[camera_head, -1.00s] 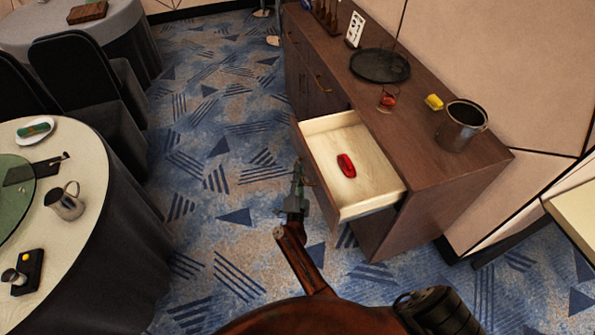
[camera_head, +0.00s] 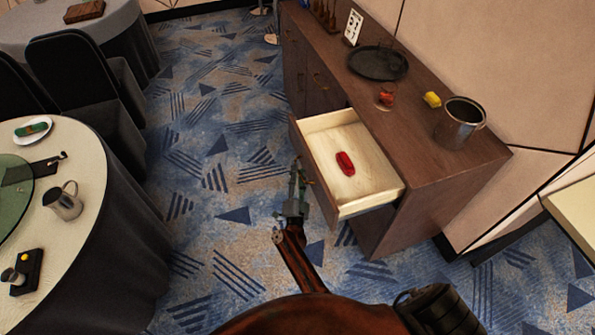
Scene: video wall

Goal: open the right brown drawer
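The right brown drawer (camera_head: 377,204) is pulled out from the brown cabinet (camera_head: 440,175), its pale inside in plain sight. A red object (camera_head: 345,163) lies on the drawer's floor. My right gripper (camera_head: 297,175) is at the outer face of the drawer, near its front edge. It is seen from above and behind; its fingers are small and dark, and I cannot tell whether they are open or closed on the handle, which is hidden. My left gripper is not in view.
On the cabinet top stand a metal bucket (camera_head: 461,123), a yellow item (camera_head: 432,99), a glass (camera_head: 385,96) and a dark round tray (camera_head: 378,63). A round table (camera_head: 92,190) with a jug (camera_head: 64,201) stands at left. Patterned carpet is clear between.

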